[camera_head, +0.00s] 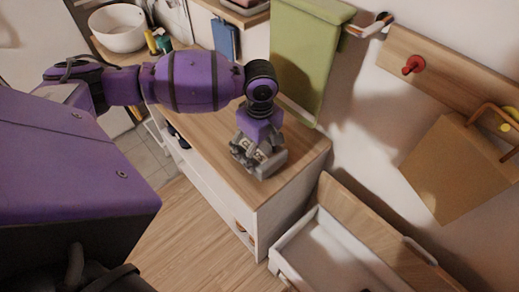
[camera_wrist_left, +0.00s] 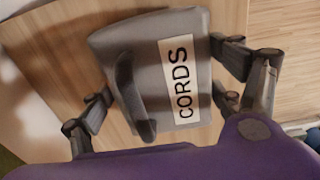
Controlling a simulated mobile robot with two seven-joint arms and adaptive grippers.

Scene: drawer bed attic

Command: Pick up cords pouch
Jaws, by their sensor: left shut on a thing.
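The cords pouch (camera_wrist_left: 150,60) is grey with a dark handle strip and a white label reading CORDS. It shows large in the left wrist view, over a wooden top. In the head view the pouch (camera_head: 270,163) is at the right end of the wooden counter, partly hidden by my left gripper (camera_head: 257,152). The left gripper (camera_wrist_left: 168,92) has its fingers on two opposite sides of the pouch and is shut on it. I cannot tell whether the pouch touches the counter. My right gripper is not in view.
The white cabinet's wooden counter (camera_head: 205,130) is bare around the pouch. A white open drawer (camera_head: 335,258) lies below right. A white bowl (camera_head: 117,28) stands at the far left. A green cloth (camera_head: 303,55) hangs behind, and a brown bag (camera_head: 455,165) hangs on the right wall.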

